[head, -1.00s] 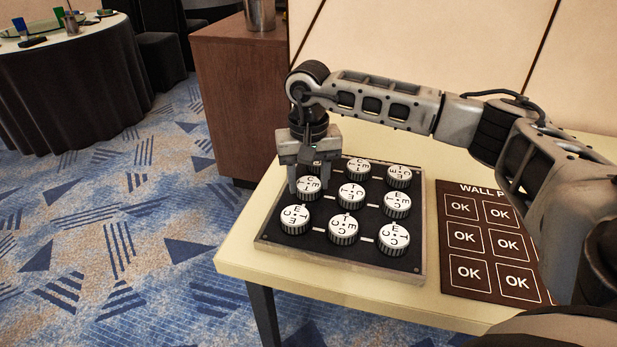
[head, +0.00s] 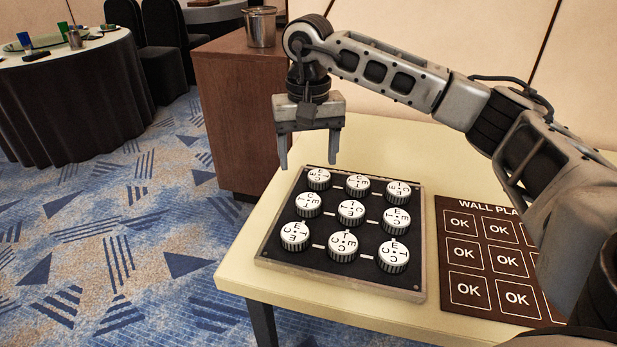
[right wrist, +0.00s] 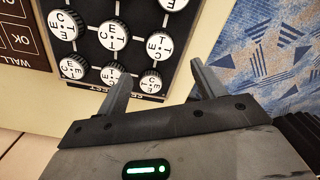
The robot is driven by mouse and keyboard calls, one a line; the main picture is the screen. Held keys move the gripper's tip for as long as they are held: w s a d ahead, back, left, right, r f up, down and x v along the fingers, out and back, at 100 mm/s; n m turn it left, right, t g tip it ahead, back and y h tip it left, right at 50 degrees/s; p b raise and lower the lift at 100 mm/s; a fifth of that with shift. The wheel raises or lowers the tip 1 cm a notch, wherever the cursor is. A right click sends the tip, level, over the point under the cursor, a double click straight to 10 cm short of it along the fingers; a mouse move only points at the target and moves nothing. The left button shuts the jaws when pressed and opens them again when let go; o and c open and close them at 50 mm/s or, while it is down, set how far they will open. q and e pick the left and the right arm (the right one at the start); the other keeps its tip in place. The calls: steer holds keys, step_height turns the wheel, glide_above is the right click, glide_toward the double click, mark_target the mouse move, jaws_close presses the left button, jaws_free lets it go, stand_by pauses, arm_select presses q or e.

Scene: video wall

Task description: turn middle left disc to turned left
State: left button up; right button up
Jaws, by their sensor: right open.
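The dark square board (head: 270,249) on the cream table carries white lettered discs in three rows of three. The middle left disc (head: 308,204) sits in the left column between the far left disc (head: 318,179) and the near left disc (head: 295,236). It also shows in the right wrist view (right wrist: 160,45), upside down. Its letters are too small to read its turn surely. My right gripper (head: 308,166) is open and empty, raised above the board's far left edge, apart from the discs. Its fingertips also show in the right wrist view (right wrist: 160,72). My left gripper is out of view.
A brown panel of OK squares (head: 484,255) lies right of the board. A wooden cabinet (head: 235,110) with a metal pot (head: 260,27) stands behind the table at left. A round table (head: 70,90) stands far left on patterned carpet. Air above the board's near part is clear.

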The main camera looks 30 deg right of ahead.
step_height(320, 180, up, 6)
steer(key=shift+r, duration=0.15)
stand_by(0.6)
